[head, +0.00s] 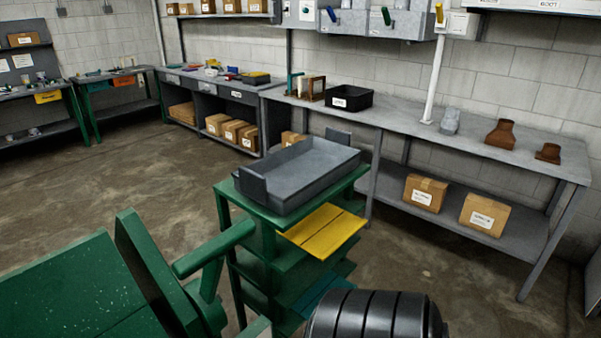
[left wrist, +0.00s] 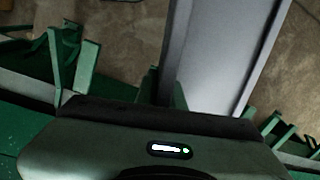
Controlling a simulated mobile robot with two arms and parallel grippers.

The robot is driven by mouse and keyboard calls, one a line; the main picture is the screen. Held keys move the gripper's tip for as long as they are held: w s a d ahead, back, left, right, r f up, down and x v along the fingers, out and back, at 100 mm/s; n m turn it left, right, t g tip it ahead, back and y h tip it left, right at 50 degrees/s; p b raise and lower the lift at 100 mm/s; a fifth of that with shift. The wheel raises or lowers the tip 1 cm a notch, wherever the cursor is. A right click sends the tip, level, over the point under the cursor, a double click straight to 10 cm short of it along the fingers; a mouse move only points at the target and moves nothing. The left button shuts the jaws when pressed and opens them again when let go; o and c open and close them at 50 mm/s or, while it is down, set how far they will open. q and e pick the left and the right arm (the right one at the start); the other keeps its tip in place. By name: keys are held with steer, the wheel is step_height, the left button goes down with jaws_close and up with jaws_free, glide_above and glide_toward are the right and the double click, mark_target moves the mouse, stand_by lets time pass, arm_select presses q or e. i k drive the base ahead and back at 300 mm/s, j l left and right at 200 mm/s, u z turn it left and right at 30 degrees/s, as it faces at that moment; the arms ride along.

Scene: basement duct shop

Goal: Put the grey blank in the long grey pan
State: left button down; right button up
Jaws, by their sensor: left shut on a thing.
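The long grey pan (head: 310,172) lies on top of a green stand (head: 232,188) in the middle of the head view. Its inside floor looks bare, and its near-left end wall stands up. In the left wrist view the grey blank (left wrist: 218,50) runs away from my left gripper (left wrist: 165,97), long and flat with paler edges. My left gripper is shut on the blank's near end; the grip itself is mostly hidden by the dark gripper body. I cannot make out the blank or the left gripper in the head view. My right gripper is in neither view.
A yellow sheet (head: 325,230) sticks out from the stand below the pan. A large green machine (head: 75,290) fills the lower left. Behind the stand is a grey workbench (head: 450,145) with a black bin (head: 349,97) and brown fittings. Concrete floor (head: 110,180) is open at left.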

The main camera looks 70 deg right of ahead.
mark_target(294, 173)
steer(key=k+l+z, duration=0.15)
steer(key=k+z, duration=0.25)
steer(key=k, duration=0.25)
steer(key=l+z, duration=0.15)
steer(key=z, duration=0.35)
steer(key=l+z, duration=0.1)
steer(key=z, duration=0.35)
steer(key=i+z, duration=0.1)
steer(key=z, duration=0.4)
steer(key=i+l+z, duration=0.1)
steer(key=z, duration=0.35)
